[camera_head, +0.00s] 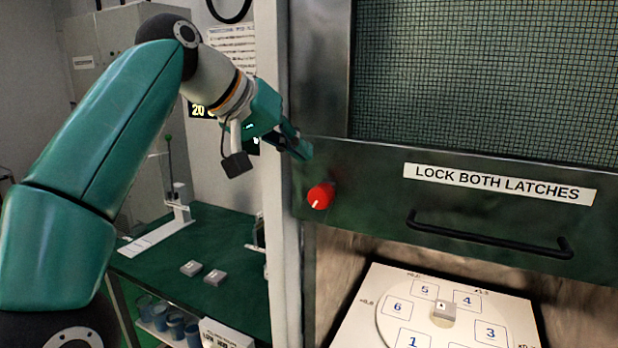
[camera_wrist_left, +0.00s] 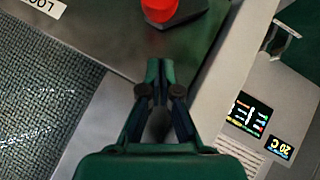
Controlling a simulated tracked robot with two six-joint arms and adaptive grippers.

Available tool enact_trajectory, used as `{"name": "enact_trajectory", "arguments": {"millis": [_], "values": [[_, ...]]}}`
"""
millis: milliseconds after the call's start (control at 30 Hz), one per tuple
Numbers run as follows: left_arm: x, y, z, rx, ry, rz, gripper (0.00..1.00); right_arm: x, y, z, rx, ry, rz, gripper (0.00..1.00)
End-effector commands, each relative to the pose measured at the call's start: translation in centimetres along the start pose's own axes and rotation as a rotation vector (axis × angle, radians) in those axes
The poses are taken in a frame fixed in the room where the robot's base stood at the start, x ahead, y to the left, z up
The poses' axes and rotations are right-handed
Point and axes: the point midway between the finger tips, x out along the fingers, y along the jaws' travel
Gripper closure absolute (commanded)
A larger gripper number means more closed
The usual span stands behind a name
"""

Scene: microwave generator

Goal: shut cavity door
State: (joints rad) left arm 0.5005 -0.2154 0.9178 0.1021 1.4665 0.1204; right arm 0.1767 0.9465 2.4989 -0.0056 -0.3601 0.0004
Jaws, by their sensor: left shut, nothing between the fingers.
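The cavity door (camera_head: 370,170) is a dark panel with a mesh window (camera_head: 490,75) and a label reading "LOCK BOTH LATCHES" (camera_head: 500,183). It is raised, and the cavity shows open below its lower edge. A black bar handle (camera_head: 488,237) runs along its lower part. A red latch knob (camera_head: 320,195) sits at its lower left corner; it also shows in the left wrist view (camera_wrist_left: 158,12). My left gripper (camera_head: 303,152) is shut and empty, just above and left of the red knob, apart from it. The other latch is out of view. My right gripper is out of view.
Inside the cavity, a white plate with numbered spots (camera_head: 360,330) carries a small grey block (camera_head: 444,311). A green bench (camera_head: 225,232) on the left holds two grey blocks (camera_head: 203,272). A pale upright post (camera_head: 280,240) borders the door's left side.

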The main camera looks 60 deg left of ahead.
Motion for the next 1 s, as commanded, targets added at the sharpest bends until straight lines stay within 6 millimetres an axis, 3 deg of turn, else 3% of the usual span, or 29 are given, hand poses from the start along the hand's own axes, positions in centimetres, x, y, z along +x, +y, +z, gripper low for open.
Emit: {"name": "enact_trajectory", "arguments": {"millis": [300, 733, 1000], "values": [[2.5, 0.0, 2.5, 0.0, -0.001, 0.002, 1.0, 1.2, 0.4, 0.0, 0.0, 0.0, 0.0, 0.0], [2.5, 0.6, 3.3, 0.004, 0.0, 0.007, 1.0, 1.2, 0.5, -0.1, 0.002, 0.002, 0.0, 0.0], [3.7, -0.6, 3.7, -0.002, -0.001, -0.001, 1.0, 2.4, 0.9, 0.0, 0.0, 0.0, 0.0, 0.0]]}}
